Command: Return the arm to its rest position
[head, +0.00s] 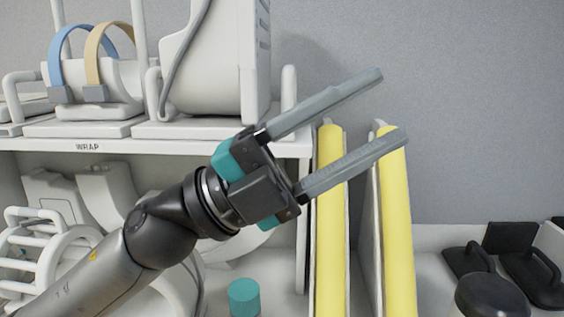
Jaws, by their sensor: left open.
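My left gripper (362,125) is in the middle of the head view. Its arm comes in from the lower left and its two long grey fingers point to the upper right. The fingers are spread apart with nothing between them. They appear in front of the shelf's right end and the tops of two yellow pads; how far apart they are in depth I cannot tell. My right gripper does not show.
A teal cylinder (244,297) is below. Black handled pieces (530,275) lie lower right.

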